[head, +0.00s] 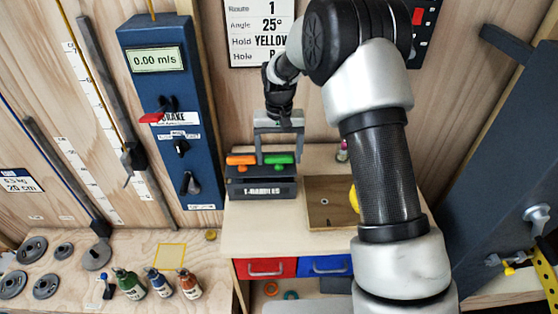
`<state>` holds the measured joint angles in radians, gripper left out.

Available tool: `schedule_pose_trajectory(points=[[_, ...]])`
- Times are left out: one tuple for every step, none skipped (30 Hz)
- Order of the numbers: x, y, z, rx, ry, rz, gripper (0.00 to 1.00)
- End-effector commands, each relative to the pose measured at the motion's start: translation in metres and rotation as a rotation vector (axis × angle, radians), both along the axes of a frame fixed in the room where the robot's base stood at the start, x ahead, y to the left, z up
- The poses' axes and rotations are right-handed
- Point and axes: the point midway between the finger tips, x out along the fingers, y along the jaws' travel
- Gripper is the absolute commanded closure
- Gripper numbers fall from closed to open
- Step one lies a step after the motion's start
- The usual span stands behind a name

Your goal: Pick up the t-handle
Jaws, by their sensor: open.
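A dark holder labelled "T-HANDLES" (262,192) stands on the wooden bench. An orange t-handle (241,160) sits at its left and a green t-handle (280,159) at its right, grips lying crosswise on top. My gripper (279,153) points down over the holder, open, one finger on each side of the green grip in the picture. I cannot tell whether the fingers touch it or how far above it they are. The shafts of the handles are hidden in the holder.
An open wooden tray (318,218) sits right of the holder, partly behind my arm. Red (265,268) and blue (325,265) drawers are below. A blue panel (174,110) stands at left. Weight discs (46,286) and bottles (160,283) are on the left bench.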

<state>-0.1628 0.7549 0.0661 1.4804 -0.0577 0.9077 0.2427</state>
Motion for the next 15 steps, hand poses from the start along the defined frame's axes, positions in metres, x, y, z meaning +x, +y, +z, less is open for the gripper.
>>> schedule_pose_trajectory(points=[[0.0, 0.0001, 0.0001, 0.0, 0.0, 0.0, 0.22], [-0.0001, 0.0001, 0.0002, 0.0, 0.0, 0.0, 0.22], [-0.0001, 0.0001, 0.0002, 0.0, 0.0, 0.0, 0.24], [-0.0001, 0.0001, 0.0002, 0.0, 0.0, 0.0, 0.29], [-0.0001, 0.0, 0.0003, 0.0, 0.0, 0.0, 0.34], [-0.0001, 0.0, 0.0003, 0.0, 0.0, 0.0, 0.4], [-0.0002, 0.0001, 0.0004, 0.0, 0.0, 0.0, 0.45], [-0.0001, 0.0001, 0.0004, 0.0, 0.0, 0.0, 0.51], [-0.0002, 0.0001, 0.0005, 0.0, 0.0, 0.0, 0.57], [0.0, 0.0001, 0.0007, 0.0, 0.0, 0.0, 0.6], [0.0, 0.0001, 0.0008, 0.0, 0.0, 0.0, 0.6], [0.0, 0.0001, 0.0008, 0.0, 0.0, 0.0, 0.6], [0.0, 0.0001, 0.0008, 0.0, 0.0, 0.0, 0.6], [0.0, 0.0001, 0.0008, 0.0, 0.0, 0.0, 0.6], [0.0, 0.0001, 0.0009, 0.0, 0.0, 0.0, 0.6]])
